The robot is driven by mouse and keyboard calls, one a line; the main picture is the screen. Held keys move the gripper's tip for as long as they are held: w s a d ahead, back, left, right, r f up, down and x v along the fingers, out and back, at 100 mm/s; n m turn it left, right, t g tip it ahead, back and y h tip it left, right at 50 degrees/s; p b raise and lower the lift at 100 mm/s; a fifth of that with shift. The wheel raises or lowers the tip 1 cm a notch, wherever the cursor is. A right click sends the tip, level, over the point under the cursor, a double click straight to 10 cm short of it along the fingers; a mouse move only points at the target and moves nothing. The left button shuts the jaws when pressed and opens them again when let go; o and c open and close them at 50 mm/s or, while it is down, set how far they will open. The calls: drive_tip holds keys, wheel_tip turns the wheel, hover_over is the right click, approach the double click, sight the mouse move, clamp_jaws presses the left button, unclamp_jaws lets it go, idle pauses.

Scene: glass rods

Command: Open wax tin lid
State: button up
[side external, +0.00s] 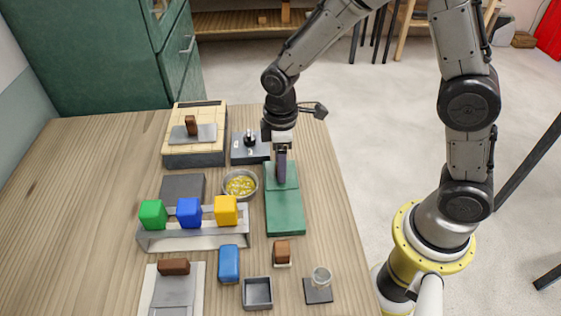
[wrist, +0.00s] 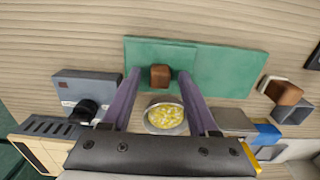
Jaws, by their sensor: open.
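A long green flat piece (side external: 285,213) lies on the table, with a square green panel (side external: 291,177) at its far end. In the wrist view the panel (wrist: 142,51) bears a brown block-like knob (wrist: 160,76). My gripper (side external: 281,180) points down over the panel. Its two fingers are apart, one on each side of the knob, in the wrist view (wrist: 161,74); I cannot tell whether they touch it. The gripper hides the knob in the side view. A round metal bowl or tin (side external: 240,196), uncovered, with yellow bits inside, stands just left of the green piece.
A grey box with a black knob (side external: 250,148) stands close behind the bowl. A rack (side external: 195,240) with green, blue and yellow blocks is to the left. A brown-topped block (side external: 283,251) and a small glass (side external: 320,277) are in front. The table's right edge is near.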

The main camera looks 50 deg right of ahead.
clamp_jaws()
idle(1.4)
